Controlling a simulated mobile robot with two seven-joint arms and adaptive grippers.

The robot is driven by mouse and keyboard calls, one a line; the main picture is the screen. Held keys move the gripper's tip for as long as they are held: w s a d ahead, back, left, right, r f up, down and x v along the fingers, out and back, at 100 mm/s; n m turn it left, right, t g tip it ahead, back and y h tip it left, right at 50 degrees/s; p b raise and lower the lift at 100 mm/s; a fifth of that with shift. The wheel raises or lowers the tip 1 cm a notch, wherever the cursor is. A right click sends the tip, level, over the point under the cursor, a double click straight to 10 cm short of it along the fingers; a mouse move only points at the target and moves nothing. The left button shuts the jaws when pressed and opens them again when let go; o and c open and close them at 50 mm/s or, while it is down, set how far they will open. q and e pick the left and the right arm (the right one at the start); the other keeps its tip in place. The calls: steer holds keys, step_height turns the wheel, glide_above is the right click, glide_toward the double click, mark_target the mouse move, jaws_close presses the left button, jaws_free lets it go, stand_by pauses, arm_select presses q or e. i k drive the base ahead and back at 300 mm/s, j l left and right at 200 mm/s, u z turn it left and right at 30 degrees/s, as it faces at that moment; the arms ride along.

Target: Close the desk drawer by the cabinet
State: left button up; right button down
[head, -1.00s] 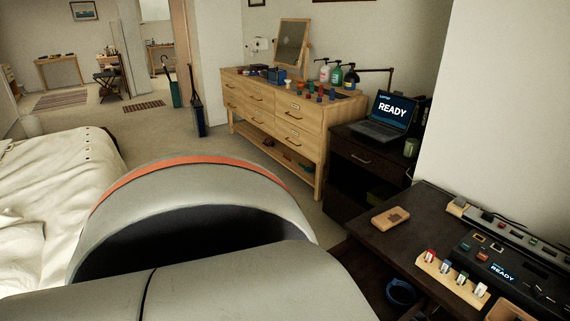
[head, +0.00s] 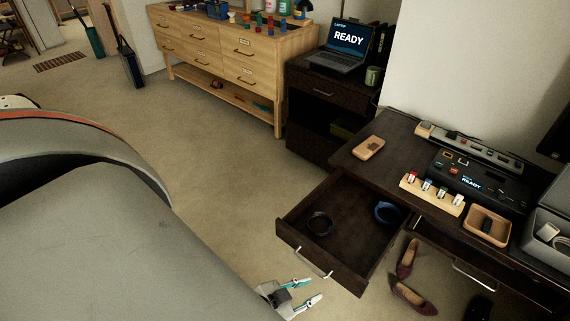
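The dark desk (head: 400,160) stands at the right. Its drawer (head: 290,228), on the side by the cabinet, is pulled far out. A metal handle (head: 313,263) is on its front. Inside lie a black ring-shaped item (head: 320,224) and a blue ring-shaped item (head: 387,213). The dark cabinet (head: 330,95) stands behind the desk, with a laptop on top. My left gripper (head: 314,288) is open and empty, its teal-and-white fingers just in front of the drawer front, below the handle in the picture. I cannot tell whether it touches. My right gripper is out of view.
A second desk drawer handle (head: 472,277) is further right. A pair of dark red shoes (head: 410,280) lies on the floor right of the open drawer. A wooden dresser (head: 225,60) stands at the back. The carpet left of the drawer is clear.

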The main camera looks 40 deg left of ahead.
mark_target(358, 243)
steer(key=i+u, duration=0.2)
steer(key=u, duration=0.25)
steer(key=i+l+u, duration=0.1)
steer(key=i+u, duration=0.15)
steer(key=u, duration=0.25)
steer(key=l+u, duration=1)
steer(key=k+l+u, duration=0.1)
steer(key=u, duration=0.15)
